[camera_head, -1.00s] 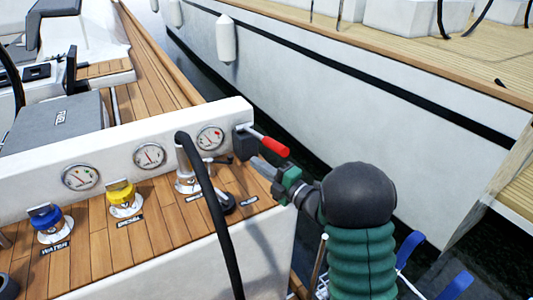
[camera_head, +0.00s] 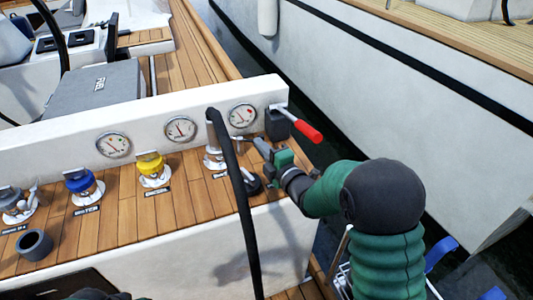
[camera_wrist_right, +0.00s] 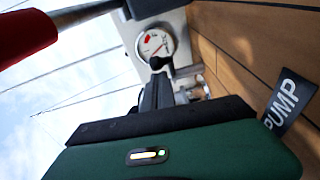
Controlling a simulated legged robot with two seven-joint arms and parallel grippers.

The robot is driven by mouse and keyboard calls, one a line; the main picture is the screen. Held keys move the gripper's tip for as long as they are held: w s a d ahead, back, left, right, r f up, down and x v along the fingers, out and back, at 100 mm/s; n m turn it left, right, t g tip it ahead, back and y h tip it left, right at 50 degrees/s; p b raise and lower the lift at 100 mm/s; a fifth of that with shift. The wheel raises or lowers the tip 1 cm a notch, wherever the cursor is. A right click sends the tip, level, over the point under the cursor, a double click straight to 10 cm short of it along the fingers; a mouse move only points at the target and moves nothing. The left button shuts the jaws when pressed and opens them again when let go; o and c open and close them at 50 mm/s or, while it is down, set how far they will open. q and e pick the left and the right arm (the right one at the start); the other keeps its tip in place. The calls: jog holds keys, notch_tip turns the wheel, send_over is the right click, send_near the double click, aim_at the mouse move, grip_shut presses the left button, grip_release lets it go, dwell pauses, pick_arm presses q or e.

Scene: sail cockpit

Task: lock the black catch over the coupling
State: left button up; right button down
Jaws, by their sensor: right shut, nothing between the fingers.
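The coupling (camera_head: 213,157) is a silver fitting at the right end of the wooden deck panel, with a black hose (camera_head: 240,200) at its top. The hose hides part of it. The black catch (camera_wrist_right: 160,62) shows in the right wrist view as a dark rounded end in front of a gauge, sticking out sideways from the silver fitting. My right gripper (camera_head: 259,146) is shut and empty, just right of the coupling; its fingers (camera_wrist_right: 157,92) point towards the catch. I cannot tell whether they touch it. My left gripper is not in view.
A red-handled lever (camera_head: 303,127) stands close behind my right gripper. Yellow (camera_head: 151,167) and blue (camera_head: 80,183) fittings are to the left. Several gauges line the white wall (camera_head: 60,153). A black cup (camera_head: 34,244) stands at the lower left.

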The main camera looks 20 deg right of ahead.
jog(key=shift+a, duration=0.3)
jog(key=shift+d, duration=0.1)
jog(key=shift+w+d+b, duration=0.3)
jog(key=shift+d, duration=0.15)
jog(key=shift+w+d+b, duration=0.55)
jog(key=shift+w+d, duration=0.15)
jog(key=shift+d, duration=0.15)
jog(key=shift+w+d+b, duration=0.45)
jog(key=shift+w+d, duration=0.25)
jog(key=shift+w, duration=0.35)
jog(key=shift+r, duration=0.1)
jog(key=shift+w, duration=0.1)
jog(key=shift+d, duration=0.1)
